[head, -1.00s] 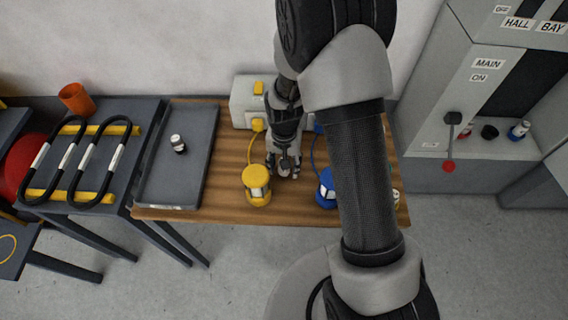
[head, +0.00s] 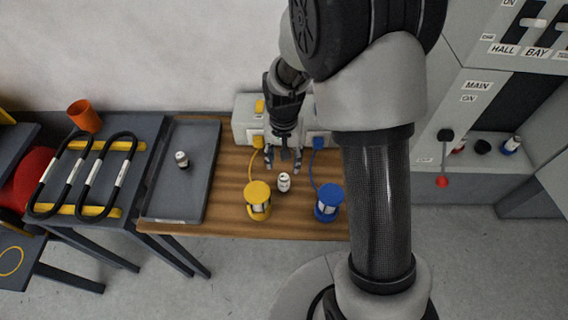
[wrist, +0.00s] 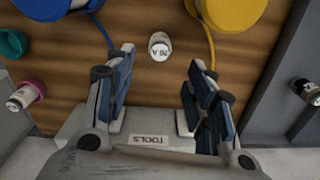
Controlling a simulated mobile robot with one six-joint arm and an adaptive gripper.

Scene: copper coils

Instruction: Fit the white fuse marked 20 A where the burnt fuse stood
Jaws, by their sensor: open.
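A white fuse (head: 284,182) stands upright on the wooden table between the yellow and blue lamps. In the wrist view its white top (wrist: 160,46) carries a small mark with an A; the number is hard to read. My gripper (head: 283,166) is open and empty just behind and above it, the fuse lying beyond the fingertips in the wrist view. Another fuse, white with a dark lower part (head: 181,159), stands in the grey tray. On the cabinet ledge are a red piece (head: 459,147), a black piece (head: 483,147) and a blue-and-white piece (head: 511,144).
The yellow lamp (head: 257,200) and blue lamp (head: 328,203) flank the fuse, their cords running to a grey box (head: 247,112) behind. The grey tray (head: 195,205) is mostly bare. Magenta-and-white (wrist: 25,97) and teal (wrist: 12,43) pieces show in the wrist view. A MAIN lever (head: 444,160) juts from the cabinet.

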